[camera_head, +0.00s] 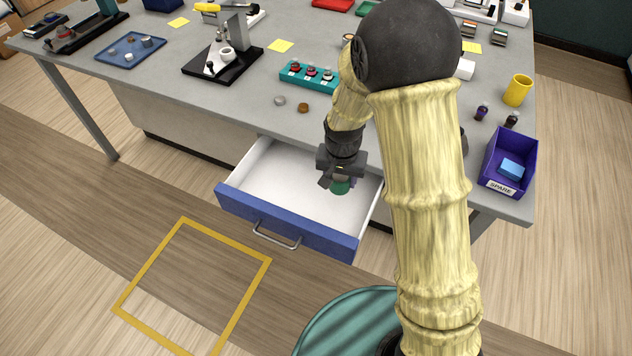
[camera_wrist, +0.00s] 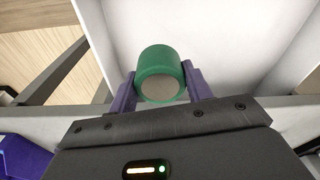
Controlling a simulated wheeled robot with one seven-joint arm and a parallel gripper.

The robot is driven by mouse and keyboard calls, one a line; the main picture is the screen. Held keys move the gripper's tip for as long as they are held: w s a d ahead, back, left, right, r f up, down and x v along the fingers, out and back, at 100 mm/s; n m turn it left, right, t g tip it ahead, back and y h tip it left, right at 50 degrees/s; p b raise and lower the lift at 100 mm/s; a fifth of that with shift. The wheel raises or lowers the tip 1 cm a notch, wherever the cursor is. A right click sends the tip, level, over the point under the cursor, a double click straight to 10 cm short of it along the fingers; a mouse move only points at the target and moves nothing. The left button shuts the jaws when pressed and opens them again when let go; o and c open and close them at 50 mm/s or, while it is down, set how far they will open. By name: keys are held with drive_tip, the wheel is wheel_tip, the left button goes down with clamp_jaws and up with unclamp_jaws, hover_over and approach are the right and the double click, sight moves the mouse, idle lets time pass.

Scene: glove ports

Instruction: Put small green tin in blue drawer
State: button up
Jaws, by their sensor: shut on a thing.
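The small green tin (camera_wrist: 158,62) is between the two purple fingers of my gripper (camera_wrist: 160,88) in the wrist view. My gripper is shut on it. In the head view my gripper (camera_head: 341,178) hangs over the inside of the open blue drawer (camera_head: 290,222), towards its right side, with the green tin (camera_head: 340,188) at its tip. The drawer has a blue front, a metal handle and a white interior. Its bare white floor (camera_head: 270,180) shows to the left of my gripper. I cannot tell whether the tin touches the drawer floor.
The grey table (camera_head: 260,95) is above the drawer. A teal rack (camera_head: 309,77) and two small round pieces stand near its front edge. A purple bin (camera_head: 497,188) marked SPARE holds a blue block at the right. A yellow cup (camera_head: 517,90) stands behind it.

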drive_tip(key=shift+w+d, duration=0.1)
drive_tip(key=f, duration=0.5)
drive_tip(key=shift+s+a+f, duration=0.25)
drive_tip(key=shift+a+f, duration=0.05)
drive_tip(key=shift+f, duration=0.05)
drive_tip(key=shift+d, duration=0.1)
drive_tip(key=shift+d+f, duration=0.1)
